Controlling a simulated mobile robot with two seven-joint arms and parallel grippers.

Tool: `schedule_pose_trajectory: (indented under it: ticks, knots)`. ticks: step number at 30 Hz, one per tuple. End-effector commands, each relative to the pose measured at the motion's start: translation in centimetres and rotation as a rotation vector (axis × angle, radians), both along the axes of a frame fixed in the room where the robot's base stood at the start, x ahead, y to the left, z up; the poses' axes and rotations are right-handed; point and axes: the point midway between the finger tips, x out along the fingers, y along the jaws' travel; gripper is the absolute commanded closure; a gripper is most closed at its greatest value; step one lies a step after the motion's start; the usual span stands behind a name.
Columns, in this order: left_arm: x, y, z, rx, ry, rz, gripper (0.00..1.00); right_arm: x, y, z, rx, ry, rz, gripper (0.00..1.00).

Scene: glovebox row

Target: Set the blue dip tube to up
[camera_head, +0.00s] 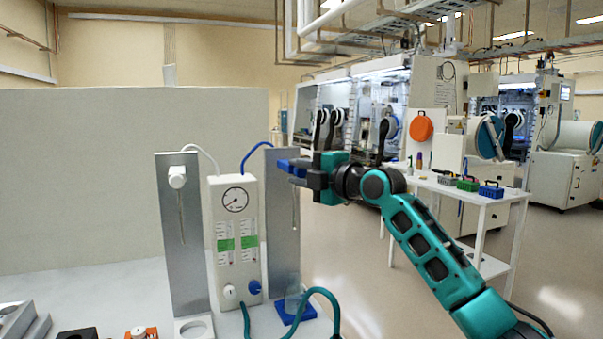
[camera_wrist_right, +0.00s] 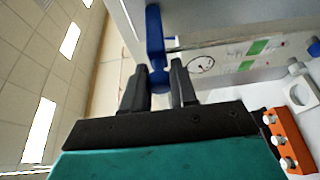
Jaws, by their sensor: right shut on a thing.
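The blue dip tube's blue head (camera_head: 284,163) is high at the right metal plate (camera_head: 281,255). A thin tube (camera_head: 294,215) hangs down in front of that plate, its lower end well above the blue base (camera_head: 296,313). My right gripper (camera_head: 296,167) is shut on the blue dip tube at its head. In the right wrist view the blue part (camera_wrist_right: 156,45) runs between my two fingers (camera_wrist_right: 160,88). The fingers partly hide the head. My left gripper is not in view.
A white dip tube (camera_head: 178,178) hangs at the left metal plate (camera_head: 186,260). A white gauge panel (camera_head: 236,240) stands between the plates. A clear vessel (camera_head: 295,297) stands on the blue base. A teal hose (camera_head: 330,298) loops at the front. A white table (camera_head: 470,195) stands behind my right arm.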

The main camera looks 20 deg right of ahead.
Motion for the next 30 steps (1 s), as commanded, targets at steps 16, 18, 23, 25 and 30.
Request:
schedule_pose_trajectory:
  ticks: [16, 18, 23, 25, 30]
  knots:
    - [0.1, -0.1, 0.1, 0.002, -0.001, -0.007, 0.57, -0.1, -0.1, 0.6, 0.004, -0.013, -0.002, 0.48]
    - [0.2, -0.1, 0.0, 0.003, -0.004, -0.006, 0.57, -0.2, -0.2, 0.5, 0.003, -0.012, -0.002, 0.48]
    - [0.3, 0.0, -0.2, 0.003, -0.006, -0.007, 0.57, -1.4, -0.8, 0.3, 0.001, -0.013, -0.003, 0.48]
    - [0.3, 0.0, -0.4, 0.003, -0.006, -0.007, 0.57, -2.4, -1.2, 0.3, -0.001, -0.013, -0.004, 0.48]
    - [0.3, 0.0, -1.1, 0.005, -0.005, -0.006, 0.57, -5.7, -2.8, 0.2, -0.001, -0.014, -0.005, 0.48]
